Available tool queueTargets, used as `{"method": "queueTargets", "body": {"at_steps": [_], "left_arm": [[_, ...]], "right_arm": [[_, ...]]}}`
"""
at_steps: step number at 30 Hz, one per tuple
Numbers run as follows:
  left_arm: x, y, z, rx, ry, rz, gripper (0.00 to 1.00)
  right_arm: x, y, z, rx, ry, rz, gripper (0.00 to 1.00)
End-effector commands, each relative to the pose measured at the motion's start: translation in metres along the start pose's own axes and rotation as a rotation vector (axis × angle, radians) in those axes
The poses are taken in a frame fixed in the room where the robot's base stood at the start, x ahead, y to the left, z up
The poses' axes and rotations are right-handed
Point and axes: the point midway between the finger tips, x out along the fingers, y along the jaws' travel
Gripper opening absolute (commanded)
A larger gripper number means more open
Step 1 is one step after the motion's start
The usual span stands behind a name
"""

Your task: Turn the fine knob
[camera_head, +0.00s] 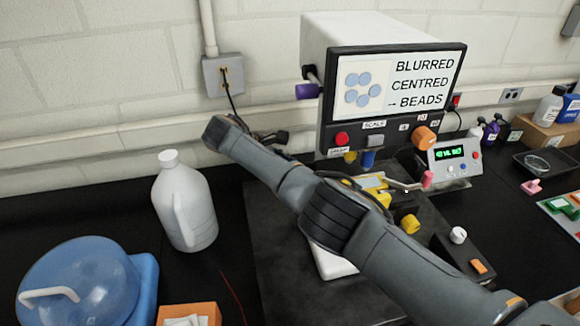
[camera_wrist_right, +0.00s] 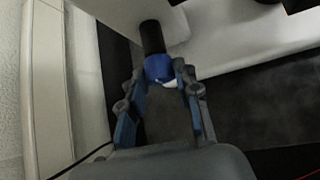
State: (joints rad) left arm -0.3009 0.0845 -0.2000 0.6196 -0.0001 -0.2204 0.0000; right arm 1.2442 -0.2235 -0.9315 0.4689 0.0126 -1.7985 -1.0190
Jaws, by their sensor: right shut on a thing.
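In the right wrist view, a blue knob (camera_wrist_right: 158,69) sits on the end of a black shaft (camera_wrist_right: 152,37) that comes out of a pale body. My right gripper (camera_wrist_right: 161,75) has its fingertips on both sides of the blue knob and is shut on it. I cannot read a label that tells whether this is the fine knob. In the head view my right arm crosses from lower right to upper left and covers much of the instrument below the screen. My left gripper is in neither view.
A screen (camera_head: 398,85) reads "BLURRED CENTRED → BEADS". An orange knob (camera_head: 424,137) sits below it, and a yellow knob (camera_head: 410,223) sits lower. A white jug (camera_head: 183,203), a blue-domed container (camera_head: 75,280) and an orange box (camera_head: 190,314) stand at left.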

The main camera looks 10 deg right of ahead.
Motion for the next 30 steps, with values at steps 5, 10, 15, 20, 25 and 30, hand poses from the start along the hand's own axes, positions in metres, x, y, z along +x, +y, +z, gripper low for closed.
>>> {"method": "queueTargets", "body": {"at_steps": [5,10,15,20,25,30], "left_arm": [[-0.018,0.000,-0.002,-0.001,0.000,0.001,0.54],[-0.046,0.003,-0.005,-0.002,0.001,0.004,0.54],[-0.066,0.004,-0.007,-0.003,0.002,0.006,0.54],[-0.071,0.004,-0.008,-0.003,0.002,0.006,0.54],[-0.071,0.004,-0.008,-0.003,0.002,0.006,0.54],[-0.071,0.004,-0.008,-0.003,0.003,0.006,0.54]], "right_arm": [[0.000,-0.002,0.004,0.026,-0.002,0.022,0.00],[-0.001,-0.003,0.005,0.084,-0.003,0.080,0.00],[0.002,-0.005,0.004,0.166,-0.003,0.162,0.00],[0.005,-0.008,0.001,0.254,-0.004,0.249,0.00],[0.007,-0.009,-0.001,0.333,-0.007,0.328,0.00],[0.007,-0.010,-0.001,0.390,-0.008,0.384,0.00]]}}
